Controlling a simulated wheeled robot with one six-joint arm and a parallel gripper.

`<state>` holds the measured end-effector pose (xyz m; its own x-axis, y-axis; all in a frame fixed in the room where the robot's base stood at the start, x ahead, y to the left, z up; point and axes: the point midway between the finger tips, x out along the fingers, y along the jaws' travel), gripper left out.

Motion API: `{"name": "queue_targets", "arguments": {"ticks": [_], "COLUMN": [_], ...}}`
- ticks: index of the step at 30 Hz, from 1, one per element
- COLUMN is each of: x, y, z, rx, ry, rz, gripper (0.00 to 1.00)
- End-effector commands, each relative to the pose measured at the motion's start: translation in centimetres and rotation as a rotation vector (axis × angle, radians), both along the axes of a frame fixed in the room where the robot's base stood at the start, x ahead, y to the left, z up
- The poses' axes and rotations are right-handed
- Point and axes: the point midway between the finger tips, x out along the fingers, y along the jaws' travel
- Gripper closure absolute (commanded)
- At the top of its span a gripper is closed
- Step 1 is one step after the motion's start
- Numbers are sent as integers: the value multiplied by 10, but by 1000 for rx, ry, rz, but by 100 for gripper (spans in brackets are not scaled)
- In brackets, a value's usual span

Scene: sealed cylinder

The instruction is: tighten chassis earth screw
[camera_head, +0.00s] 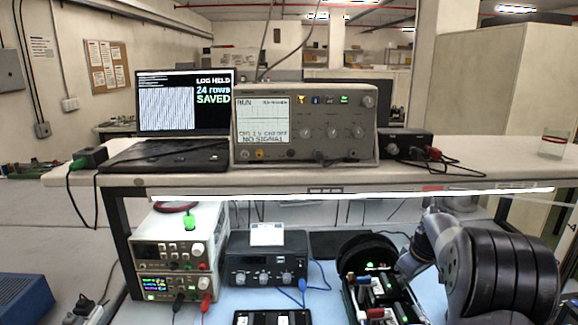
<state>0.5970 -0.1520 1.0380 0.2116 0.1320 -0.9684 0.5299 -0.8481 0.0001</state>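A black, round-backed unit (352,252) with a green light stands on the blue mat at lower right; I cannot tell whether it is the chassis. In front of its round back are dark blocks, small red and white parts and more green lights. No earth screw can be made out at this size. My arm (500,272) comes in from the lower right, and its grey wrist part (436,236) is close to the unit's right side. I cannot make out my gripper's fingers or whether they touch or hold anything.
A shelf (400,181) crosses above the mat, carrying an oscilloscope (305,128) reading NO SIGNAL and a laptop (186,100) reading "24 rows SAVED". Below are stacked power supplies (165,250), a dark knobbed instrument (266,262) with blue leads and a dark tray (274,318).

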Motion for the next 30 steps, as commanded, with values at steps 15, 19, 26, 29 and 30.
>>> {"name": "queue_targets", "arguments": {"ticks": [15, 19, 26, 29, 30], "x": [-5, -5, -5, -5, -5], "y": [-2, -2, -2, -2, -2], "z": [36, 51, 61, 60, 60], "rx": [-1, 0, 0, -1, -1], "ry": [-1, 1, 2, 2, 2], "rz": [0, -1, -1, -1, -1], "gripper": [100, 100, 100, 100, 100]}}
